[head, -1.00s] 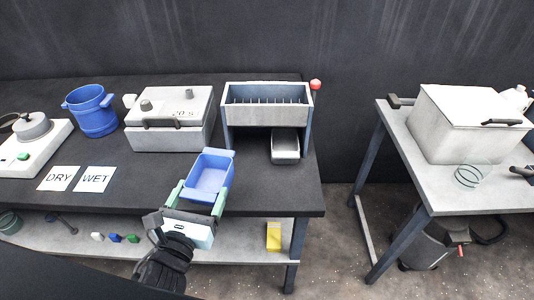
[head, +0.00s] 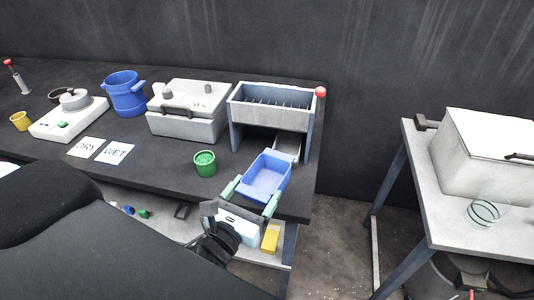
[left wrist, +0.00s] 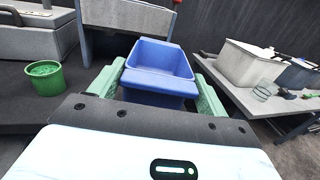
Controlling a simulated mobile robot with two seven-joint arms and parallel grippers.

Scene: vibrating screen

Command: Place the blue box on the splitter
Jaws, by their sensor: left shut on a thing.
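The blue box (head: 266,176) is an open-topped rectangular tray, empty inside. My left gripper (head: 251,196) is shut on it, with a green finger on each side. In the left wrist view the blue box (left wrist: 160,66) sits between the two green fingers (left wrist: 158,88). The box is over the front right part of the table, just in front of the splitter; I cannot tell whether it touches the tabletop. The splitter (head: 270,114) is a grey slotted hopper on blue legs at the table's back right. A grey pan (head: 288,146) under it is partly hidden by the box. My right gripper is not seen.
A green cup (head: 205,163) with green contents stands left of the box. A grey lidded machine (head: 188,112) and a blue pot (head: 125,95) stand farther left. A yellow block (head: 270,240) lies on the lower shelf. A gap separates the table from the right bench (head: 423,172).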

